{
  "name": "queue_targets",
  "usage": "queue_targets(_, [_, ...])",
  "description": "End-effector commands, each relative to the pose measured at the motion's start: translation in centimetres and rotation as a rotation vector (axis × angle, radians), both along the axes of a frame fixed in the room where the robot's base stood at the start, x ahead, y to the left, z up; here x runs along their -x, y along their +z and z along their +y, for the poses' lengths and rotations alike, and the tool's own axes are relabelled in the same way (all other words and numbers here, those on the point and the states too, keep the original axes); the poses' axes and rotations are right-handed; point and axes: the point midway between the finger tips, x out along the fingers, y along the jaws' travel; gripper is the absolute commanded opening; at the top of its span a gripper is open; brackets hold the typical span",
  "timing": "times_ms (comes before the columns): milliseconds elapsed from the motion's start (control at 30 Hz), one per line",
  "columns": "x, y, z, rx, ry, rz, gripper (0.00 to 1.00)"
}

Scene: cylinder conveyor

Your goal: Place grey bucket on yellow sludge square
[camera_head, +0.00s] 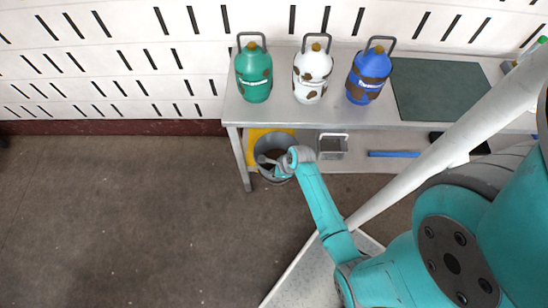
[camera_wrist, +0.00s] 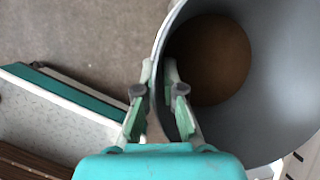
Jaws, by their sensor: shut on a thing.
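The grey bucket (camera_head: 264,147) is at the left end of the table's lower shelf in the head view. Its open mouth faces up, and its inside looks brown at the bottom. The bucket fills the right of the wrist view (camera_wrist: 270,95). My gripper (camera_wrist: 165,92) is shut on the bucket's rim, one finger on each side of the wall. The gripper also shows at the bucket in the head view (camera_head: 272,160). The yellow sludge square (camera_head: 256,133) shows behind and left of the bucket, partly covered by it. I cannot tell whether the bucket touches it.
The metal table (camera_head: 285,112) stands above the lower shelf, with its left front leg (camera_head: 240,160) close to the bucket. Green (camera_head: 254,75), white (camera_head: 312,75) and blue (camera_head: 368,75) canisters stand on top. A small grey container (camera_head: 333,146) sits right of the bucket. The floor at left is clear.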

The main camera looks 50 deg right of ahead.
Motion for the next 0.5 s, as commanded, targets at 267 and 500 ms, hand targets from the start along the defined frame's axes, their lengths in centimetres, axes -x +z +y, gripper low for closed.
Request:
queue_targets(267, [-2.1,0.0,-2.6,0.0,0.001,0.0,0.0])
queue_targets(500, [-3.9,0.1,-5.0,0.001,-0.001,-0.002,0.0])
